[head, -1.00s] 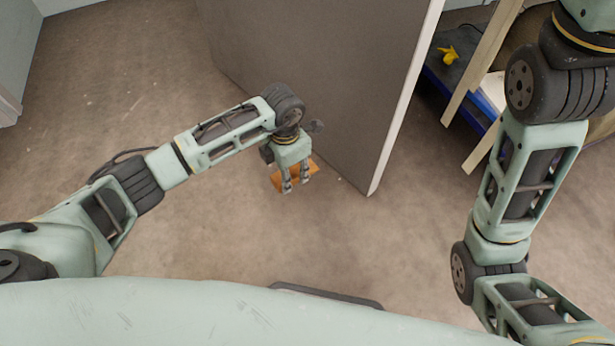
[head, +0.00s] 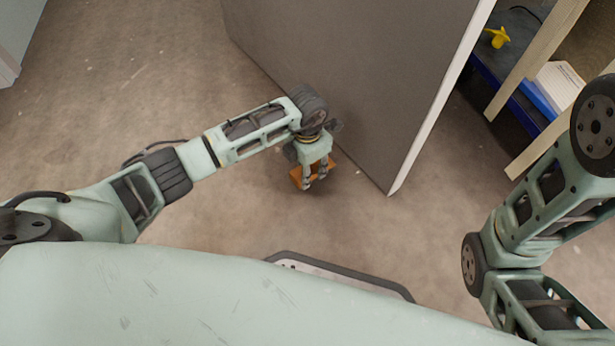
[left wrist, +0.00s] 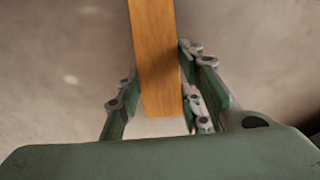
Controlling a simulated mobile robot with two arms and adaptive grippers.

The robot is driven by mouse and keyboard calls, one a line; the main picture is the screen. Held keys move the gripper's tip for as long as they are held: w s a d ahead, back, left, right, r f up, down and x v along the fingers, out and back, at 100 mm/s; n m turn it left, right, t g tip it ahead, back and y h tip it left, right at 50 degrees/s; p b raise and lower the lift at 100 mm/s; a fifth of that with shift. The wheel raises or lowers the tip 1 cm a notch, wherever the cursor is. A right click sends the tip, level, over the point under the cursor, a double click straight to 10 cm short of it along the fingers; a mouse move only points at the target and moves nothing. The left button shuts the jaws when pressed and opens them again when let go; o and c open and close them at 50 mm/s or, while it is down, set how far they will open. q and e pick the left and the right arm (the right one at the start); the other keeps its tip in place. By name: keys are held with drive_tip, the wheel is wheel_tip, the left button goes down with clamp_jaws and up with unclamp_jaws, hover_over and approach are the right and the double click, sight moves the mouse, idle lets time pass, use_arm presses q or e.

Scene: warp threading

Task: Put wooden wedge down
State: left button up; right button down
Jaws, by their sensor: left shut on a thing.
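The wooden wedge (head: 297,179) is an orange-brown block, partly hidden behind my left gripper (head: 316,180) in the head view. My left gripper points down and is shut on the wedge, low over the floor beside the grey panel's near corner. In the left wrist view the wedge (left wrist: 155,50) is a long strip running up out of the picture, with its near end between the two fingers (left wrist: 157,103). Whether the wedge touches the floor I cannot tell. My right arm shows at the right edge, but its gripper is out of view.
A tall grey door-like panel (head: 350,80) with a pale edge stands just behind and right of my left gripper. Wooden posts (head: 535,60), a blue-edged shelf (head: 540,98) and a yellow object (head: 497,38) are at upper right. The brown floor (head: 130,90) at left is clear.

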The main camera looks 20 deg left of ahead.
use_arm(q)
wheel_tip(320, 180, down, 3)
drive_tip(key=shift+r+b, duration=0.1)
drive_tip(key=shift+b, duration=0.65)
drive_tip(key=shift+r, duration=0.1)
drive_tip(key=o, duration=1.2)
wheel_tip(320, 180, up, 12)
drive_tip(key=p, duration=0.9)
drive_tip(key=shift+p, duration=0.3)
